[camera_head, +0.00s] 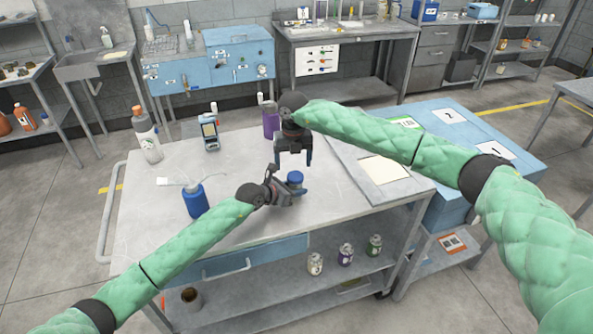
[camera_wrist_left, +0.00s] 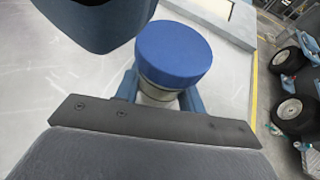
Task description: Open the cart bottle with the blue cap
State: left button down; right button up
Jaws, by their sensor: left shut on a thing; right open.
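The bottle with the blue cap (camera_wrist_left: 173,55) stands upright on the cart top (camera_head: 240,150), and its cap also shows in the head view (camera_head: 295,177). My left gripper (camera_head: 291,190) is shut on the bottle's body (camera_wrist_left: 158,90), just below the cap. The cap is still on the bottle. My right gripper (camera_head: 294,160) is open and points down, above and slightly behind the cap. It looks empty. Most of the bottle's body is hidden by my left gripper.
A blue wash bottle (camera_head: 195,201) stands left of my left gripper. A white-grey bottle with an orange cap (camera_head: 147,135), a handheld meter (camera_head: 210,132) and a purple container (camera_head: 271,121) stand farther back. A grey panel with paper (camera_head: 384,170) lies right. Small cans (camera_head: 346,254) sit on the lower shelf.

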aim_at(296, 175)
pick_arm(q)
jog(key=shift+s+a+f, duration=0.1)
jog(key=shift+f, duration=0.05)
pick_arm(e)
jog(key=shift+s+r, duration=0.1)
jog(key=shift+c, duration=1.3)
jog(key=shift+r, duration=0.1)
jog(key=shift+r+m, duration=0.7)
jog(key=shift+m, duration=0.1)
pick_arm(q)
jog(key=shift+r, duration=0.2)
pick_arm(e)
jog(key=shift+d+r+m, duration=0.3)
jog(key=shift+r+m, duration=0.25)
jog(key=shift+m, duration=0.05)
pick_arm(q)
jog(key=shift+w+r, duration=0.1)
jog(key=shift+w, duration=0.1)
pick_arm(e)
jog(key=shift+w+f, duration=0.2)
jog(key=shift+f, duration=3.7)
jog(key=c, duration=0.8)
jog(key=shift+c, duration=0.2)
